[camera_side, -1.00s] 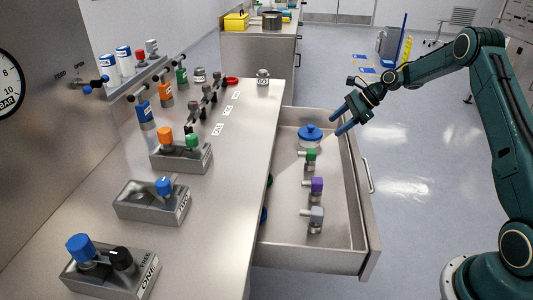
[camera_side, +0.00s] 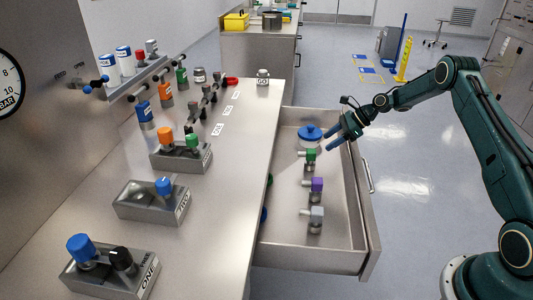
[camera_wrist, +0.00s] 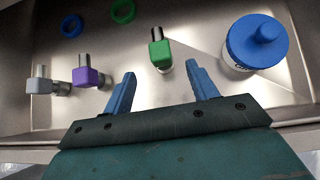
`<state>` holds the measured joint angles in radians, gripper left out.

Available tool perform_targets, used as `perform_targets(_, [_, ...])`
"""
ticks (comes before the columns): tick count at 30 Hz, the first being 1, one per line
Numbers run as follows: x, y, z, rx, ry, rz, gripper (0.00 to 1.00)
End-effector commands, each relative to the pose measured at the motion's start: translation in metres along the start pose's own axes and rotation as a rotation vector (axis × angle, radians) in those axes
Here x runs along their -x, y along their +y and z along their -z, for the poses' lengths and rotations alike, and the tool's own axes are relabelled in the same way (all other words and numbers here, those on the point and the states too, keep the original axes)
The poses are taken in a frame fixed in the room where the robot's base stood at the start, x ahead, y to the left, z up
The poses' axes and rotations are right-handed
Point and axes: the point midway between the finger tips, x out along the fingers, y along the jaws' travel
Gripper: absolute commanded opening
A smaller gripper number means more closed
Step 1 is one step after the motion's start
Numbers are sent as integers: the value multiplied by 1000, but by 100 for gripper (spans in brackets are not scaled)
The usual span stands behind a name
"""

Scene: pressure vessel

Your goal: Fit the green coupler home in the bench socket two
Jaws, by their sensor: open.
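The green coupler (camera_side: 311,154) stands in the open drawer, with a metal stub on its side; the wrist view also shows it (camera_wrist: 160,52). My gripper (camera_side: 331,139) is open and empty, above the drawer and a little to the right of the coupler in the side view. In the wrist view its fingertips (camera_wrist: 160,72) are spread, with the coupler ahead between their lines. The middle bench block (camera_side: 150,205), whose label seems to read TWO, carries a blue knob (camera_side: 164,186).
A purple coupler (camera_side: 316,187), a grey coupler (camera_side: 316,215) and a blue-lidded pot (camera_side: 310,134) share the drawer (camera_side: 365,225). Green (camera_wrist: 123,11) and blue (camera_wrist: 72,26) rings lie there too. Blocks ONE (camera_side: 110,275) and a rear one (camera_side: 180,157) flank the middle block.

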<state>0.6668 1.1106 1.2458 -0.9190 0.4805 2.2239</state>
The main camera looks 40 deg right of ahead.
Motion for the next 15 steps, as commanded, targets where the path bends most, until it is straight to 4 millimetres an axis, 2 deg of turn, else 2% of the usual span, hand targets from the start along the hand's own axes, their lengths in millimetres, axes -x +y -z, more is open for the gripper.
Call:
perform_targets(3, [-19, 0, 0, 1, 0, -1, 58])
perform_targets(7, [-34, 0, 0, 0, 0, -1, 58])
perform_targets(15, [-43, 0, -1, 1, -1, 2, 58])
